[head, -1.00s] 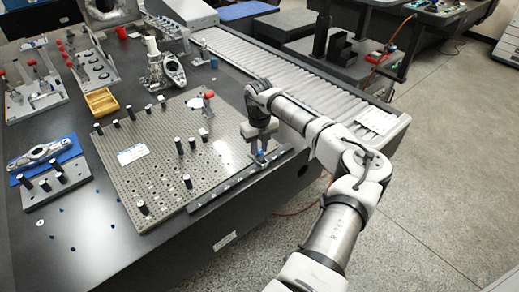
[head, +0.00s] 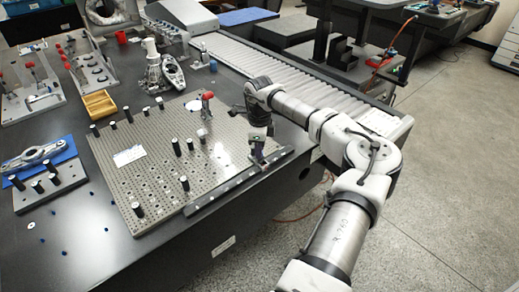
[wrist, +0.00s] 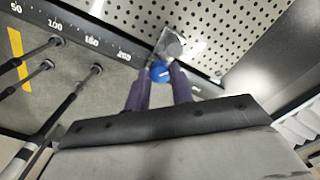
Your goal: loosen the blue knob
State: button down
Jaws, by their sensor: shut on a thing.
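The blue knob (wrist: 160,72) shows in the wrist view between the tips of my gripper (wrist: 163,84). It sits at the end of a shiny metal fitting (wrist: 170,45) by the edge of the perforated plate. The two dark purple fingers are closed on the knob's sides. In the head view my gripper (head: 260,158) points down at the plate's right front edge, and the knob is too small and covered to make out there.
The perforated plate (head: 150,185) carries several black pins and a red-topped clamp (head: 207,100). A dark numbered rail (head: 222,198) runs along its front edge. A roller conveyor (head: 270,75) lies behind my arm. Rods (wrist: 60,105) show left in the wrist view.

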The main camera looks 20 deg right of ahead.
jog(key=shift+n, duration=1.2)
jog(key=c, duration=1.2)
grip_release()
notch_tip(320, 180, up, 14)
jog(key=b, duration=0.2)
jog(key=shift+a, duration=0.1)
